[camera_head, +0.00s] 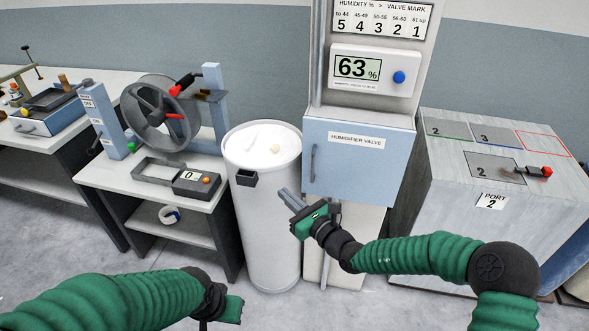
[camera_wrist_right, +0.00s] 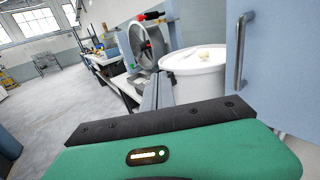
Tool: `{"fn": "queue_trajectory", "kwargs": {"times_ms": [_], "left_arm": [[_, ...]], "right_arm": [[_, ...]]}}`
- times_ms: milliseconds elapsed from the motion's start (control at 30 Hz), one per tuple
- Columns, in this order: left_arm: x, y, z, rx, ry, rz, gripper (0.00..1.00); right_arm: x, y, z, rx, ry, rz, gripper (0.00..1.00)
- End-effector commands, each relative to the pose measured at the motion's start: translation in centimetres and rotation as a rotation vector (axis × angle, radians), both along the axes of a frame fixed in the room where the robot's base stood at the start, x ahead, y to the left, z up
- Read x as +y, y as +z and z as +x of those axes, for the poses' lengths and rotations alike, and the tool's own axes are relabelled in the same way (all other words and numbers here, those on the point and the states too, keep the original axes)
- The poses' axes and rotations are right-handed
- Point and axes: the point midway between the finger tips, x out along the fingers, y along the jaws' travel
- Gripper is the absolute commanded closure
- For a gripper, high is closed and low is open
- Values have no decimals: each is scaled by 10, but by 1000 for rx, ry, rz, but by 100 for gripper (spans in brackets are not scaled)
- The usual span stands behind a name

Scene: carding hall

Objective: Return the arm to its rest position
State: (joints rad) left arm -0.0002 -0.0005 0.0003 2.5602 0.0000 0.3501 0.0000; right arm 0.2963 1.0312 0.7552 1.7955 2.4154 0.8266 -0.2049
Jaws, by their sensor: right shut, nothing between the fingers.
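My right gripper (camera_head: 284,196) is shut and empty. It is in front of the white bin, left of and slightly below the blue humidifier valve door (camera_head: 352,168). Its closed fingers (camera_wrist_right: 157,92) also show in the right wrist view, pointing toward the bin and the wheel machine. My right arm (camera_head: 415,257) reaches in from the lower right. My left arm (camera_head: 110,300) lies low at the left, with its gripper (camera_head: 232,308) at the lower edge. The left fingers are not clearly visible.
A white bin (camera_head: 262,220) stands just behind the right gripper. A bench with a wheel machine (camera_head: 163,113) is to its left. The humidity display (camera_head: 358,69) reads 63%. A grey port cabinet (camera_head: 450,185) stands at the right. Grey floor is open in front.

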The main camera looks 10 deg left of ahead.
Motion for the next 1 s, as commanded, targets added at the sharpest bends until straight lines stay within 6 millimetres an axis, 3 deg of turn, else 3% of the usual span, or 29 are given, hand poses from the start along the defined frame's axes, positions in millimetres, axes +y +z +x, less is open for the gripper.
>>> {"fn": "queue_trajectory", "kwargs": {"times_ms": [100, 167, 267, 367, 400, 467, 533, 700, 800, 900, 1000], "left_arm": [[0, 1, 0, 0, 0, 0, 100], [0, 4, 0, 0, 1, 0, 100], [0, 13, 0, 0, 1, 0, 100], [0, 25, 0, 0, 1, 0, 100], [0, 30, 0, 0, 0, 0, 100], [0, 37, 0, 0, 0, 0, 100], [0, 44, 0, 0, 0, 0, 100], [0, 61, 0, 0, 0, 0, 100], [0, 68, 0, 0, 0, 0, 100], [0, 70, 0, 0, 0, 0, 100], [0, 70, 0, 0, 0, 0, 100]], "right_arm": [[2, 0, -3, -7, 14, -13, 100], [9, 2, -16, -33, 65, -64, 100], [25, 0, -67, -133, 259, -262, 100], [16, -21, -139, -268, 532, -578, 100], [1, -32, -166, -318, 642, -713, 100], [-31, -47, -200, -390, 795, -913, 100], [-78, -58, -232, -467, 961, -1140, 100], [-206, -50, -277, -648, 1299, -1631, 100], [-258, -34, -289, -742, 1436, -1826, 100], [-285, -24, -295, -809, 1518, -1932, 100], [-294, -21, -297, -836, 1550, -1970, 100]]}}
